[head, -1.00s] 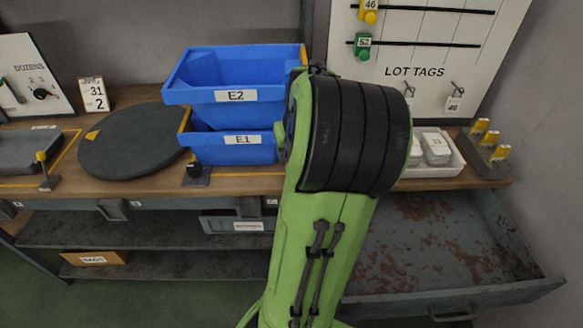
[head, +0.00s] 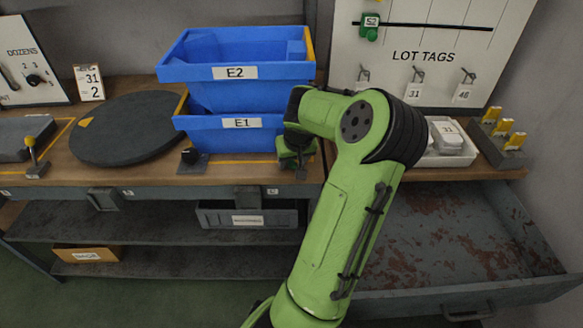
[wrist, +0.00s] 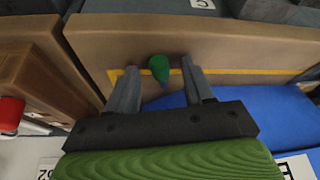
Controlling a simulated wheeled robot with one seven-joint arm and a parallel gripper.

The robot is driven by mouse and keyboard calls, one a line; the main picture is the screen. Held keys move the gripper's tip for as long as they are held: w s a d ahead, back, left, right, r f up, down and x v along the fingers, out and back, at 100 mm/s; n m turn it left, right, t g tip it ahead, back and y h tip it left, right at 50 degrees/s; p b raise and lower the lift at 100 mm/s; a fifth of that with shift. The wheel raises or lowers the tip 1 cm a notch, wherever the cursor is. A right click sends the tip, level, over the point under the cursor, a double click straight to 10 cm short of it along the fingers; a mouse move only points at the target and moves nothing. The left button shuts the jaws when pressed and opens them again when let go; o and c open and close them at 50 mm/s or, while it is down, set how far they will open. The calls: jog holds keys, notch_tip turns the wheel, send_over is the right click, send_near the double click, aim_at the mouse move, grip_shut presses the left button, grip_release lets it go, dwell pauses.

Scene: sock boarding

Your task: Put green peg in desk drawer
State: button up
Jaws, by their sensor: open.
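A green peg (wrist: 159,68) shows in the wrist view, on the wooden desktop near the yellow line. It lies between the two spread fingers of my gripper (wrist: 157,82), with a gap on each side. In the head view my gripper (head: 299,172) is low over the desk front, just right of the blue E1 bin; the peg cannot be made out there. The desk drawer (head: 430,240) at the right is pulled open. Its rust-stained floor looks bare, and my arm hides its left part.
Blue bins E2 (head: 290,72) and E1 (head: 215,143) are stacked left of my gripper. A white tray of tags (head: 450,157) and a grey block with yellow-topped pieces (head: 490,150) stand above the drawer. The lot tags board (head: 430,80) stands behind.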

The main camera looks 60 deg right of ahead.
jog(key=shift+c, duration=0.2)
grip_shut()
jog(key=shift+r, duration=0.15)
jog(key=shift+a+r+p, duration=0.1)
jog(key=shift+r+p, duration=0.1)
jog(key=shift+p, duration=0.15)
notch_tip(320, 180, up, 7)
jog(key=p, duration=0.4)
jog(key=s+a, duration=0.4)
jog(key=a, duration=0.5)
jog(key=s+a+b, duration=0.1)
jog(key=s+a, duration=0.4)
jog(key=a, duration=0.3)
jog(key=shift+a+f, duration=0.35)
